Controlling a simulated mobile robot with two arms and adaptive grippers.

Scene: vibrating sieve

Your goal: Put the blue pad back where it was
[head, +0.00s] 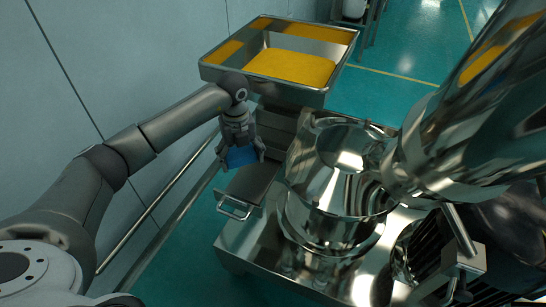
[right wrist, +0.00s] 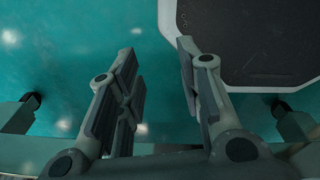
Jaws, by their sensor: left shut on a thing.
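The blue pad (head: 241,156) is between the fingers of my left gripper (head: 240,154) in the head view. That gripper is shut on it, above the near end of a flat metal cover with a handle (head: 240,198). I cannot tell whether the pad touches the cover. The fingers hide part of the pad. My right gripper (right wrist: 160,75) is open and empty in the right wrist view, over the green floor.
A metal tray (head: 210,72) with yellow material stands behind my left gripper. The shiny round sieve (head: 335,200) stands to its right, under a large metal cylinder (head: 490,100). A rail (head: 150,210) runs along the left wall. A dark panel (right wrist: 250,40) shows in the right wrist view.

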